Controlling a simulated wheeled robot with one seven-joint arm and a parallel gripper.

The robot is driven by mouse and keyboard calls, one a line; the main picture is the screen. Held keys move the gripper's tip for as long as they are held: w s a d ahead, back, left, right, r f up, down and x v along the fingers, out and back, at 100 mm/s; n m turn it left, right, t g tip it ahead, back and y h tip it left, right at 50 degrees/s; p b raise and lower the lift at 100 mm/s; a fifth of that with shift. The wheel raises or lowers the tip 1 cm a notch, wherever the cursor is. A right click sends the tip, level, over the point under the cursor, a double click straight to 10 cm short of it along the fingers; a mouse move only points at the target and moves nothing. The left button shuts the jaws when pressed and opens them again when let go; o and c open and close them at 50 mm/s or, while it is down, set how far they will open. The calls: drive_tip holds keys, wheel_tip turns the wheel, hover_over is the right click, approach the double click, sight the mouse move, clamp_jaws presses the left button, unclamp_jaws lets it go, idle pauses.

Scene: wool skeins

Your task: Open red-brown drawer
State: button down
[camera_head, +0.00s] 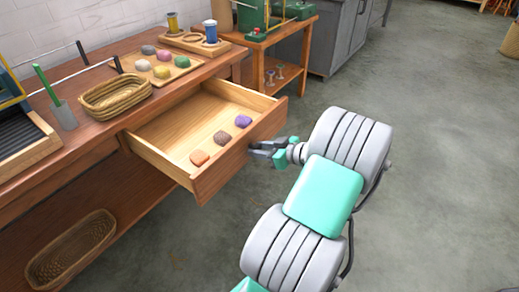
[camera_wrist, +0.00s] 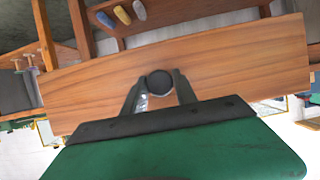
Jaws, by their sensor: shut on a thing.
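The red-brown drawer (camera_head: 238,157) stands pulled out from the wooden bench in the head view. Its pale inside holds an orange skein (camera_head: 199,158), a brown skein (camera_head: 221,138) and a purple skein (camera_head: 243,121). In the wrist view the drawer front (camera_wrist: 235,66) fills the middle, with a dark round knob (camera_wrist: 159,82) on it. My gripper (camera_head: 262,149) is at the drawer front from outside. In the wrist view my gripper (camera_wrist: 160,88) has its two fingers shut on the knob, one on each side.
On the bench top are a woven basket (camera_head: 115,94), a wooden tray (camera_head: 180,71) with several skeins, and a grey cup (camera_head: 64,116) with a green stick. Another basket (camera_head: 70,248) sits low in the bench. The grey floor (camera_head: 440,190) at right is clear.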

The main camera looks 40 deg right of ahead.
drive_tip(key=c, duration=1.1)
unclamp_jaws()
drive_tip(key=p+v, duration=0.1)
drive_tip(key=v, duration=0.6)
drive_tip(key=shift+s+r, duration=0.2)
drive_tip(key=shift+s, duration=0.15)
drive_tip(key=shift+d, duration=0.15)
